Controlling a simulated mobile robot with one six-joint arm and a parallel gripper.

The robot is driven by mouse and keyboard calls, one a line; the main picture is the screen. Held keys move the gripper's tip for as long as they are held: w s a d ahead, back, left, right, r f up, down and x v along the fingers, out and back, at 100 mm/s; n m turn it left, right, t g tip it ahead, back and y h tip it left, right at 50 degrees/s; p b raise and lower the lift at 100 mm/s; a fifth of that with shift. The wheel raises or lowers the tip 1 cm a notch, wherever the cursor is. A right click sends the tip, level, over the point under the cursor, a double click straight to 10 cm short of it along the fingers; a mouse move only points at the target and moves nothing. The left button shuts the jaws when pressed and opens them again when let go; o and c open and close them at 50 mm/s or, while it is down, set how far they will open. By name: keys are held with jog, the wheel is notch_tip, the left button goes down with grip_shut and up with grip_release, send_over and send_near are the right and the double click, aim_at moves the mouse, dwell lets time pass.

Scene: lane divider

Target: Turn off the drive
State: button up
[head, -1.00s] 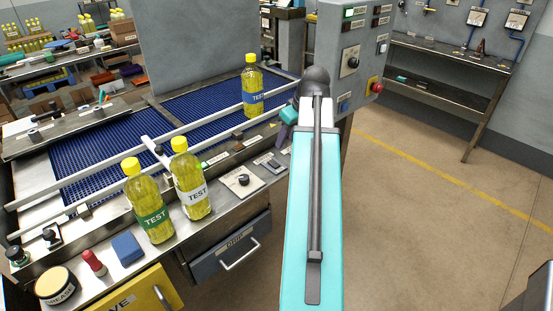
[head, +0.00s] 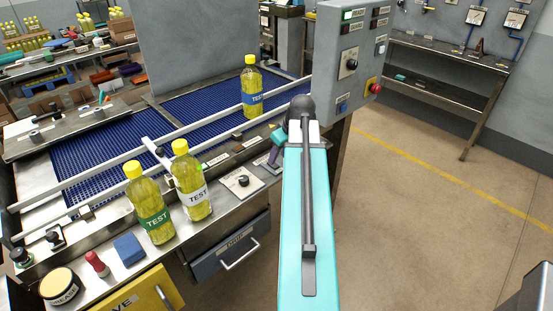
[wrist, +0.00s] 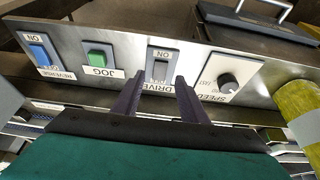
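The fingertips are near the plate's lower edge; contact cannot be told. In the head view my gripper (head: 275,155) is over the front ledge of the conveyor, and it and my arm cover much of the switch area.
Beside the switch are a green JOG button (wrist: 98,55), a blue REVERSE rocker (wrist: 40,52) and a SPEED knob (wrist: 229,82). Bottles (head: 193,180) stand along the ledge; one (head: 252,90) is on the blue belt. A control box (head: 350,60) with a red button stands right.

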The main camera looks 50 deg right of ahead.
aim_at(276, 166)
jog(key=shift+p+x, duration=0.4)
jog(key=shift+x, duration=1.6)
